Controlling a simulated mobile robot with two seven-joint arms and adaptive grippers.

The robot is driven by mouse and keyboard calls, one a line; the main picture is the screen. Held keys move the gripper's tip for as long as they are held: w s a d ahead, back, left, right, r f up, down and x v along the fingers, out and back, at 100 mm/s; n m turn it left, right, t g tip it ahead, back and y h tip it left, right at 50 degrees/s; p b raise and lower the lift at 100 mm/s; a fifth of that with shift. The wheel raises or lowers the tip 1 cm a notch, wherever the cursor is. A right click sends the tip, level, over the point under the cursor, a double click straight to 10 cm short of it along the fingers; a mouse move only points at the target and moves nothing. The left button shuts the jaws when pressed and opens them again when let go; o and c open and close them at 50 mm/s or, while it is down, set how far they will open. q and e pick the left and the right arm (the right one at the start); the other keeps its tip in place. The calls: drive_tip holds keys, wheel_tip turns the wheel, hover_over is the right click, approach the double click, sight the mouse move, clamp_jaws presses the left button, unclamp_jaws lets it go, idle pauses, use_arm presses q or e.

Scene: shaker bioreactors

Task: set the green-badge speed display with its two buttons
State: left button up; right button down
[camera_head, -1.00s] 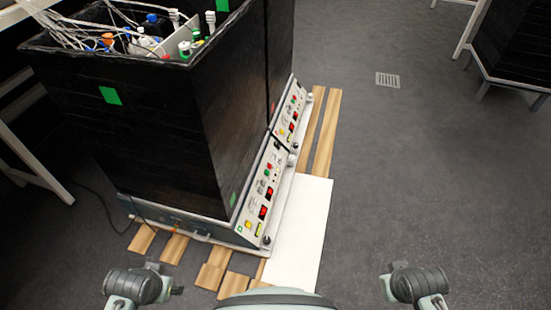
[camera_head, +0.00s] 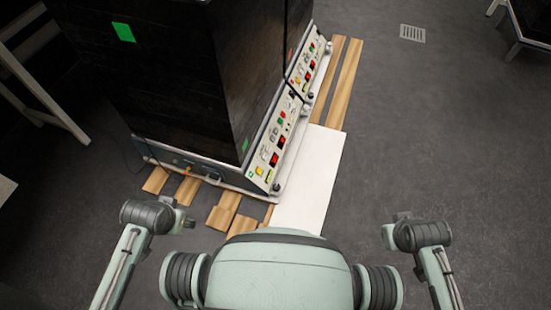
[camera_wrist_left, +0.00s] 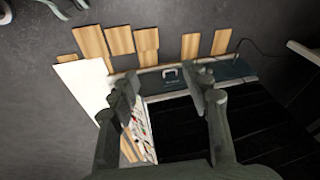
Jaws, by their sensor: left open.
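The nearer shaker's sloped control panel (camera_head: 270,144) faces right in the head view. It has a small green badge (camera_head: 250,174) at its near end, red-lit displays and several small coloured buttons. Which display shows speed and its two buttons are too small to tell. In the left wrist view the panel (camera_wrist_left: 137,128) is partly hidden behind a finger. My left gripper (camera_wrist_left: 165,97) is open and empty; in the head view it (camera_head: 187,221) is left of and nearer than the panel, apart from it. My right gripper (camera_head: 393,230) is at the right, away from the panel; its jaws are unclear.
A second similar panel (camera_head: 307,60) adjoins behind. The tall black housing (camera_head: 190,90) rises left of the panels. A white board (camera_head: 310,180) and wooden slats (camera_head: 225,208) lie around the base.

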use_arm(q)
drive_tip(key=shift+s, duration=0.1)
drive_tip(key=shift+c, duration=0.3)
drive_tip(key=shift+s+f, duration=0.1)
drive_tip(key=shift+s, duration=0.1)
drive_tip(key=c, duration=1)
clamp_jaws()
drive_tip(key=shift+w, duration=0.35)
drive_tip(key=shift+s, duration=0.3)
